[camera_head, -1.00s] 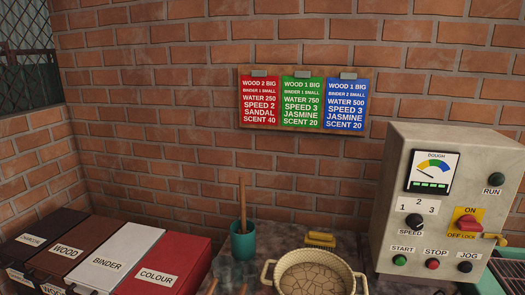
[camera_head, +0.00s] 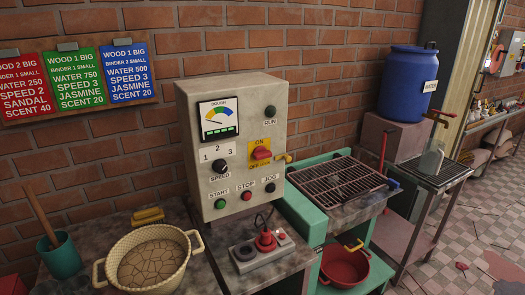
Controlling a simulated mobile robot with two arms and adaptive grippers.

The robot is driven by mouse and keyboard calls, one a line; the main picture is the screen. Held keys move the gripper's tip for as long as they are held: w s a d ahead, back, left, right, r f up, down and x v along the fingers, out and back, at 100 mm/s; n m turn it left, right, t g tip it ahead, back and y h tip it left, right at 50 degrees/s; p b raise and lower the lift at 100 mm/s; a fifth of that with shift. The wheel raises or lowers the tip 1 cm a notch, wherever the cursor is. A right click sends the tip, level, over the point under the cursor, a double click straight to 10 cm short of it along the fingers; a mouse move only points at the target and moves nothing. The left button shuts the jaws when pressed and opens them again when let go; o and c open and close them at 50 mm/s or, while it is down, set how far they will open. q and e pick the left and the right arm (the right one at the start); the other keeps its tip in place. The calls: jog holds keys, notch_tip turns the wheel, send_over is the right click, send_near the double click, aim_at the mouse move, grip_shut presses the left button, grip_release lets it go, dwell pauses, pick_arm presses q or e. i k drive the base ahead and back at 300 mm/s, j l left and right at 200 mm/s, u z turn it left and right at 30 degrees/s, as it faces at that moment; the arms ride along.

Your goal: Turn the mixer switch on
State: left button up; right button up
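The mixer control box (camera_head: 236,148) is a pale cabinet on the bench against the brick wall, in the middle of the head view. Its main switch (camera_head: 262,154) is a red rotary knob on a yellow plate marked ON above and OFF/LOCK below. A yellow piece (camera_head: 284,158) sticks out at the box's right edge beside the switch. Neither of my grippers shows.
A cream two-handled pot (camera_head: 150,258) stands front left of the box, near a teal cup (camera_head: 58,256). A grey pendant with a red knob (camera_head: 265,242) lies in front. To the right are a grill rack (camera_head: 335,178), a red basin (camera_head: 345,266) and a blue barrel (camera_head: 407,80).

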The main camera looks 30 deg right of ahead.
aim_at(260, 153)
jog(key=z, duration=1.05)
